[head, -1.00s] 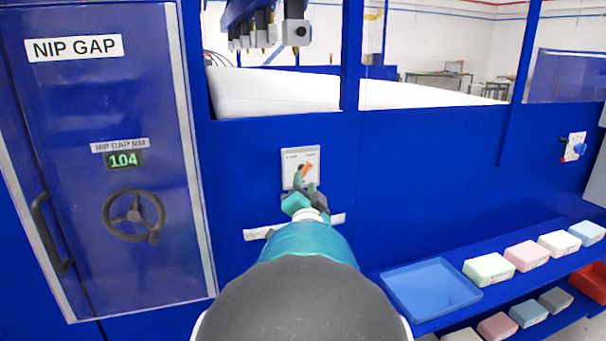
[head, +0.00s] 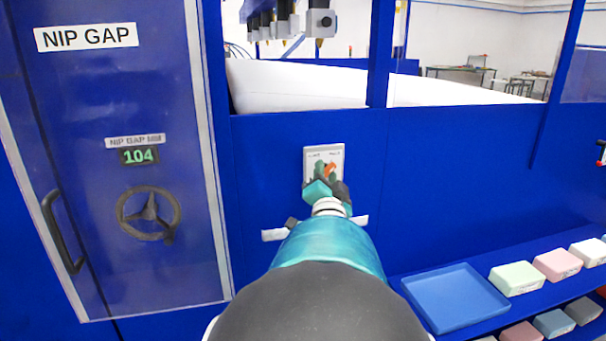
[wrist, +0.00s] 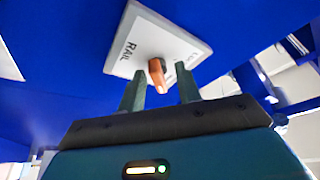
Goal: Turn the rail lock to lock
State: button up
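The rail lock is a light grey plate (head: 324,157) on the blue machine front, with an orange lever (head: 330,169) on it. In the wrist view the plate (wrist: 150,45) carries "RAIL" lettering and the orange lever (wrist: 157,76) points toward my gripper. My gripper (wrist: 162,92) is open, its two dark green fingers apart with the lever's end between or just ahead of them. Whether a finger touches it I cannot tell. In the head view my gripper (head: 328,175) is right at the plate and hides its lower part.
A door marked NIP GAP (head: 110,120) with a handwheel (head: 148,213) stands at the left. A blue tray (head: 455,297) and foam blocks (head: 516,278) lie on shelves at lower right.

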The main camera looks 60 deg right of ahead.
jog(key=shift+s, duration=0.2)
jog(key=shift+w+d+f, duration=0.1)
jog(key=shift+d, duration=0.05)
jog(key=shift+c, duration=1.3)
grip_shut()
